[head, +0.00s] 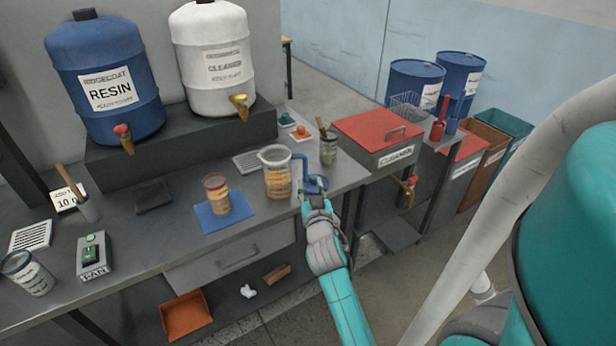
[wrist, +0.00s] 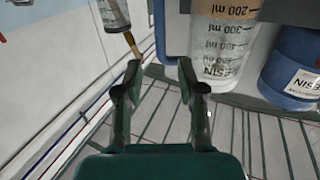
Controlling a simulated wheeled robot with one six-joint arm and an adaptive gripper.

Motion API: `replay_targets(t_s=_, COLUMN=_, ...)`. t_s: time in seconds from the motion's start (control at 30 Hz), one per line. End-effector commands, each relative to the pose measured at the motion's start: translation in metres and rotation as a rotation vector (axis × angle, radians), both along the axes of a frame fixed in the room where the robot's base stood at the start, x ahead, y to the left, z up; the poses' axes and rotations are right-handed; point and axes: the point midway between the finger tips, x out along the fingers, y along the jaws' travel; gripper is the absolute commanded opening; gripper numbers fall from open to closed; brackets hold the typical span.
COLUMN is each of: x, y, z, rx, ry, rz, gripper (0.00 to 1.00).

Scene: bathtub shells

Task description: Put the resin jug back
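The resin jug (head: 278,175) is a clear measuring jug with amber contents and a blue handle (head: 301,172). It stands upright on the grey bench near the front edge. In the wrist view the jug (wrist: 222,42) appears upside down, with ml marks and a resin label, and its blue handle (wrist: 160,35) lies ahead of the gap between my fingertips. My gripper (head: 313,187) is at the handle side of the jug. Its fingers (wrist: 159,68) are apart with nothing gripped; I cannot tell whether the tips reach around the handle.
A blue mat (head: 233,218) holds an amber cup (head: 215,193) left of the jug. A brush jar (head: 328,149) stands close behind my gripper. The blue resin drum (head: 110,118) and white cleaner drum (head: 207,80) sit on a dark riser (head: 185,138). A red-lidded bin (head: 378,134) stands right.

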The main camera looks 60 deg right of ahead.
Motion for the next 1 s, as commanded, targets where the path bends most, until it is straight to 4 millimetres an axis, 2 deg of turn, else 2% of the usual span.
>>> replay_targets(t_s=0.1, x=-0.007, y=0.011, z=-0.001, rx=0.001, ry=0.0, rz=0.001, gripper=0.39)
replay_targets(t_s=0.43, x=-0.013, y=0.023, z=-0.003, rx=0.003, ry=0.003, rz=0.008, gripper=0.39)
replay_targets(t_s=0.53, x=-0.012, y=0.042, z=-0.014, rx=0.009, ry=0.016, rz=0.048, gripper=0.39)
replay_targets(t_s=0.67, x=-0.015, y=0.093, z=-0.041, rx=0.027, ry=0.049, rz=0.149, gripper=0.39)
replay_targets(t_s=0.77, x=-0.023, y=0.14, z=-0.062, rx=0.038, ry=0.077, rz=0.245, gripper=0.39)
replay_targets(t_s=1.0, x=-0.063, y=0.242, z=-0.094, rx=0.066, ry=0.132, rz=0.458, gripper=0.39)
